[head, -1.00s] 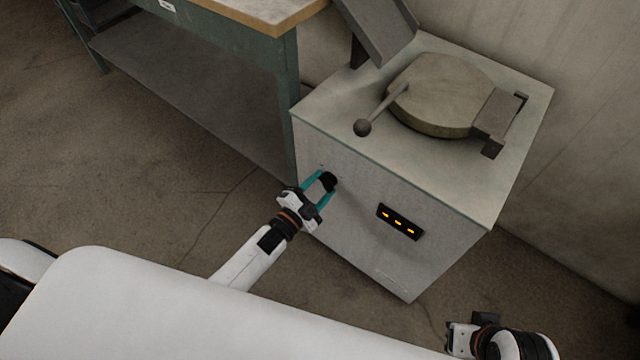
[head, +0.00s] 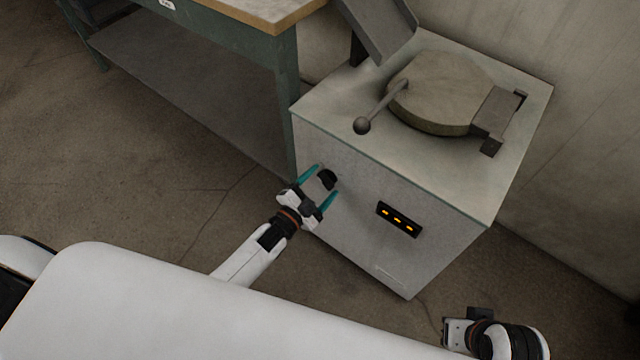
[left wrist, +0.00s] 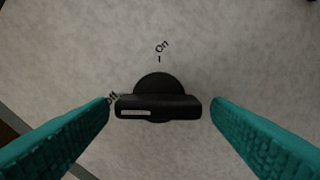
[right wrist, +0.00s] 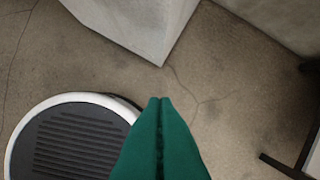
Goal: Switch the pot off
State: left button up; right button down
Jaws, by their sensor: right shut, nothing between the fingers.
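The pot (head: 440,95) is a cabinet-mounted vessel with a round lid and a ball-ended lever, on top of a pale cabinet (head: 350,215). A black knob (head: 327,179) sits on the cabinet's front. In the left wrist view the knob (left wrist: 158,100) has its bar lying level, with its white mark at the left end towards the "Off" label; "On" is printed above. My left gripper (head: 322,184) is open, its teal fingers on either side of the knob and apart from it. My right gripper (right wrist: 160,100) is shut and empty, away from the cabinet.
A black panel with several lit orange marks (head: 398,221) is on the cabinet front, right of the knob. A green workbench (head: 285,100) stands close on the left. A grey chute (head: 380,30) rises behind the pot. The floor in front is clear.

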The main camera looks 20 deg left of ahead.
pick_arm(q)
jog(key=p+v, duration=0.2)
jog(key=v, duration=1)
pick_arm(e)
notch_tip(320, 180, down, 7)
jog(key=shift+w+a, duration=0.15)
jog(key=shift+w, duration=0.3)
